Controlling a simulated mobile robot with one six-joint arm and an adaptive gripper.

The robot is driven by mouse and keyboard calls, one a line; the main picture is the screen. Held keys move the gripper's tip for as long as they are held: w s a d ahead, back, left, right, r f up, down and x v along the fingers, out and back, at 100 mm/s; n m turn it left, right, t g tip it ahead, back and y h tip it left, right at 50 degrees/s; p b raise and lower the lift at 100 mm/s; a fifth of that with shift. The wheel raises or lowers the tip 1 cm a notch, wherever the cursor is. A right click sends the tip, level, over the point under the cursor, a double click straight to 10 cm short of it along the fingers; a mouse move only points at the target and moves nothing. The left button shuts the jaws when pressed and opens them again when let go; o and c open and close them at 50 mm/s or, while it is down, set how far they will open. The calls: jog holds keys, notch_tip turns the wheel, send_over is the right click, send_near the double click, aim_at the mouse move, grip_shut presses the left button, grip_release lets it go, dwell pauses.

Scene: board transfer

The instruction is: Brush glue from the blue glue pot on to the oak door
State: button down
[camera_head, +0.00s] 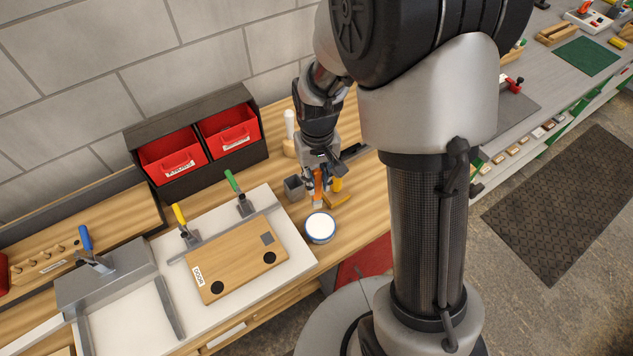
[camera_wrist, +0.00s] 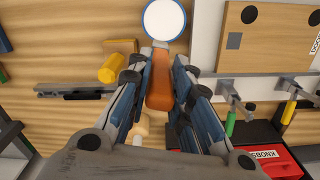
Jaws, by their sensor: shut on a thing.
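My gripper (camera_head: 316,180) is shut on a brush with an orange handle (camera_head: 318,186), held roughly upright above the bench. The handle also shows between the fingers in the wrist view (camera_wrist: 159,82); the bristle end is hard to make out. The round glue pot (camera_head: 320,228), with a blue rim and white top, stands just in front of the brush; it also shows in the wrist view (camera_wrist: 164,20). The oak door (camera_head: 240,265) lies flat on a white board left of the pot. It has a label, two dark round spots and a grey square. No glue is discernible on it.
A small grey holder (camera_head: 294,188) stands left of my gripper, and a yellow-handled tool (camera_head: 337,201) lies to its right. Clamps with green (camera_head: 233,181) and yellow (camera_head: 179,214) handles stand along the door's back edge. Red bins (camera_head: 173,156) stand behind.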

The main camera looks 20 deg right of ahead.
jog(key=shift+s+f, duration=0.8)
jog(key=shift+f, duration=0.3)
jog(key=shift+s+f, duration=0.8)
jog(key=shift+f, duration=0.25)
jog(key=shift+f+b, duration=0.55)
jog(key=shift+b, duration=0.15)
dwell(1.0)
jog(key=shift+s, duration=0.1)
notch_tip(320, 180, up, 7)
jog(key=p, duration=0.5)
dwell(0.7)
